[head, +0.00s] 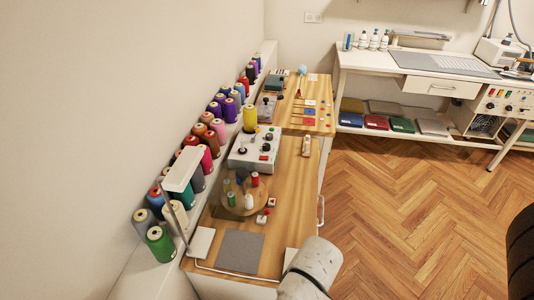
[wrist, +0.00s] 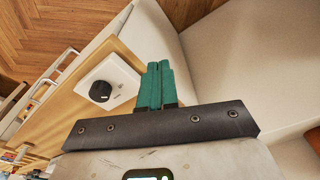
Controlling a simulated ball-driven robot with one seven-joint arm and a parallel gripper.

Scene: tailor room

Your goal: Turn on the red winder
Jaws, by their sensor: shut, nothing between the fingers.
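No part is clearly marked as the red winder. In the head view a round wooden turntable (head: 234,208) on the near table carries several small spools, among them a red one (head: 255,179). Two small white boxes with red tops, one of them here (head: 261,219), sit beside it. A grey-white control box (head: 252,157) with knobs stands behind. In the wrist view my gripper (wrist: 155,70) has green fingers, closed together and empty. A white plate with a black round knob (wrist: 100,91) lies just left of the fingers, apart from them. The fingertips are hidden in the head view.
Large thread cones (head: 160,244) line a ledge along the left wall. A grey mat (head: 240,251) lies at the table's near end. A thin metal post with a white lamp head (head: 182,170) rises at the left. The wooden floor (head: 400,205) on the right is clear.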

